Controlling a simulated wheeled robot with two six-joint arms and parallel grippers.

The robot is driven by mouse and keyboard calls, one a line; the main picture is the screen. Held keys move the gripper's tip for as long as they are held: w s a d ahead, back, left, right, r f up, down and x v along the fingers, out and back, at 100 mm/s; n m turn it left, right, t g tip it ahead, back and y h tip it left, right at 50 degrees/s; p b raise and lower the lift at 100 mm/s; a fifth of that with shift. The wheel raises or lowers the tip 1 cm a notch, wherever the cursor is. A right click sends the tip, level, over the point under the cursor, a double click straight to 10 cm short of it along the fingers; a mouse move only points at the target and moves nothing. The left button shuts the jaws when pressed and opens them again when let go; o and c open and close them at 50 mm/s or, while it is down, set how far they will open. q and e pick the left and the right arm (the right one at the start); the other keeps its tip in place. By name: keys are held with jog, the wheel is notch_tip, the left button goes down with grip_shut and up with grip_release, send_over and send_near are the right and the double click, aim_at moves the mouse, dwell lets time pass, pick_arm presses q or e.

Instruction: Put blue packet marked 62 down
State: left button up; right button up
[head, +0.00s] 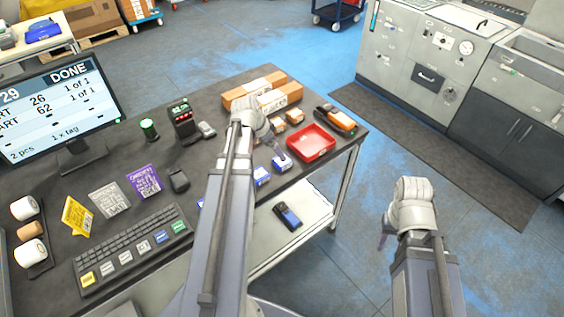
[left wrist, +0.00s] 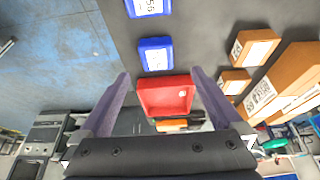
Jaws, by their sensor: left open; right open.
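A blue packet with a white label (head: 282,163) lies on the dark table near its front edge, just left of the red tray. It also shows in the left wrist view (left wrist: 155,55), flat on the table; its number is too small to read surely. My left gripper (head: 276,147) is above the table beside this packet. In the left wrist view its fingers (left wrist: 160,92) are spread with nothing held between them. A second blue packet (head: 261,176) lies to the left, partly beside my left arm. My right gripper (head: 385,240) is open, empty and off the table over the floor.
A red tray (head: 311,143) looks empty. An orange and black device (head: 335,120), small brown boxes (head: 295,117) and long cartons (head: 254,88) lie behind it. A monitor (head: 58,105) reads DONE. A keyboard (head: 130,250) is at front left. A blue-black device (head: 288,216) lies on the lower shelf.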

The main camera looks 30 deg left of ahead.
pick_arm(q)
jog(key=b+x, duration=0.7)
jog(key=x, duration=0.1)
jog(key=shift+s+d, duration=0.2)
jog(key=shift+r, duration=0.15)
grip_shut()
dwell(0.9)
jog(key=shift+r, duration=0.1)
notch_tip(320, 180, up, 10)
jog(key=p, duration=0.9)
jog(key=shift+p, duration=0.4)
